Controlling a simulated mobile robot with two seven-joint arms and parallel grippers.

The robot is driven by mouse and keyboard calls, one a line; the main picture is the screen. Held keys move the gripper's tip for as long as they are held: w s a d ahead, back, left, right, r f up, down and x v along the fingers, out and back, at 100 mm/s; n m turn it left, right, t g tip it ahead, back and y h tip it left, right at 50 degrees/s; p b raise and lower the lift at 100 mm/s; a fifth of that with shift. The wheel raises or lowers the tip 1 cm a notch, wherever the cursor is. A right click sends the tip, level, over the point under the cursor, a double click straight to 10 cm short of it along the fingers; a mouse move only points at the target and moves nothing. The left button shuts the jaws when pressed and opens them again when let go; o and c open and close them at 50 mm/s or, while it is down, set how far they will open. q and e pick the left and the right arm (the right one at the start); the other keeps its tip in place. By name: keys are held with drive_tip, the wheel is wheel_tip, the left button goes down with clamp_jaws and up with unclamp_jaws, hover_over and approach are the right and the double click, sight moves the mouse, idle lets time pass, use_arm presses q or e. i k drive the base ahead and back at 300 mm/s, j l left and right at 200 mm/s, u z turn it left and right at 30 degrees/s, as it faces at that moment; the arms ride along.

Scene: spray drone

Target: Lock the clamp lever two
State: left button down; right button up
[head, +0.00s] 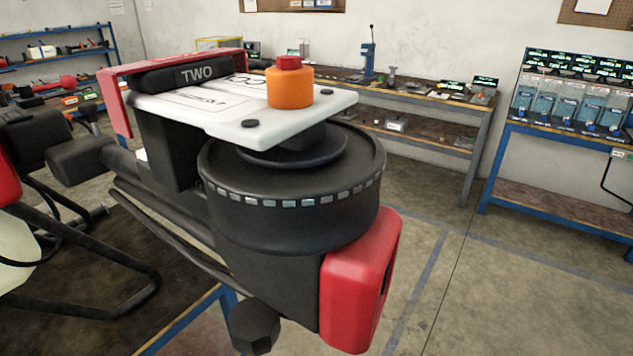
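A black bar marked "TWO" (190,75) lies at the upper left of a large assembly close in front of me. A red bracket-like part (117,103) runs behind the bar and down its left side. I cannot tell for sure which part is the clamp lever, or whether it is locked. The bar sits at the far end of a white plate (225,125), which carries an orange knob with a red cap (290,88). Below the plate is a black round housing (290,190) with a red end block (362,285). Neither gripper shows.
Black tubes and frame parts (75,270) extend at the left over a dark blue-edged table (185,322). A workbench (435,103) with tools stands along the back wall. A blue rack (555,125) stands at the right. The floor at lower right is clear.

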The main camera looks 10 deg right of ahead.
sight(69, 82)
drive_tip(key=l+u, duration=1)
drive_tip(key=l, duration=0.25)
drive_tip(key=k+l+u, duration=0.15)
drive_tip(key=l+u, duration=0.45)
drive_tip(key=u, duration=0.7)
drive_tip(key=l+u, duration=0.15)
drive_tip(key=u, duration=0.2)
drive_tip(key=i+l+u, duration=0.1)
drive_tip(key=u, duration=0.25)
drive_tip(key=l+u, duration=0.2)
drive_tip(key=u, duration=0.15)
drive_tip(key=l, duration=1.85)
drive_tip(key=u, duration=0.05)
